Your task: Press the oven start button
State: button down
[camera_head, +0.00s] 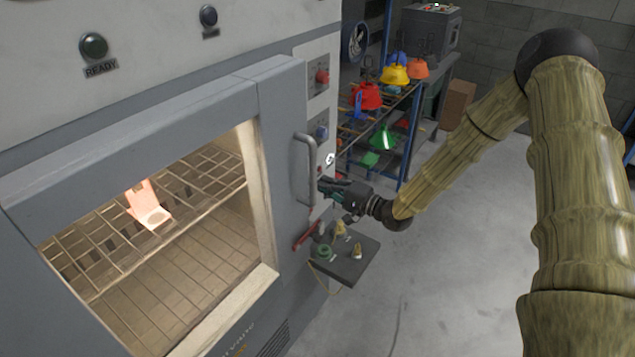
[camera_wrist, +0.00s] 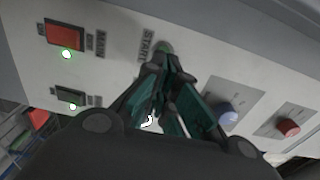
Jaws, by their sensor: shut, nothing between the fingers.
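The oven (camera_head: 130,110) fills the left of the head view, with its door shut and a lit chamber behind the glass. In the wrist view a rounded green start button (camera_wrist: 166,46) shows at the fingertips, beside the label START. The fingers cover its lower part. My gripper (camera_wrist: 162,68) is shut and empty, its tips at or just in front of the button. I cannot tell whether they touch it. In the head view my gripper (camera_head: 324,187) is at the oven's right-hand panel, right of the door handle, and the button is hidden there.
The door handle (camera_head: 305,168) juts out close to my gripper. A small grey shelf (camera_head: 350,268) with fittings sticks out below. A red main switch (camera_wrist: 65,35), a blue knob (camera_wrist: 228,113) and a red knob (camera_wrist: 288,127) are nearby. A rack of coloured hoods (camera_head: 395,75) stands behind.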

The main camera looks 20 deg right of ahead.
jog(key=b+v, duration=0.3)
jog(key=v, duration=0.7)
jog(key=shift+d, duration=0.25)
jog(key=shift+s, duration=0.1)
jog(key=s+a+f+n+g+h, duration=0.1)
jog(key=s+a+f+g+h, duration=0.15)
jog(key=s+f, duration=0.4)
jog(key=s+a+f+n+g+h, duration=0.2)
jog(key=s+a+f, duration=0.15)
jog(key=f, duration=0.65)
jog(key=s+a+f+n+g+h, duration=0.1)
jog(key=s+a+f+g+h, duration=0.15)
jog(key=s+f, duration=0.4)
jog(key=s+f+n+g+h, duration=0.2)
jog(key=s+f, duration=0.3)
jog(key=s, duration=0.7)
jog(key=s+f+n+g+h, duration=0.2)
jog(key=s+f+n+g, duration=0.1)
jog(key=s, duration=0.9)
jog(key=shift+a+f+n+g+b, duration=0.2)
jog(key=shift+f+n+g+b, duration=0.25)
jog(key=shift+f+g, duration=0.55)
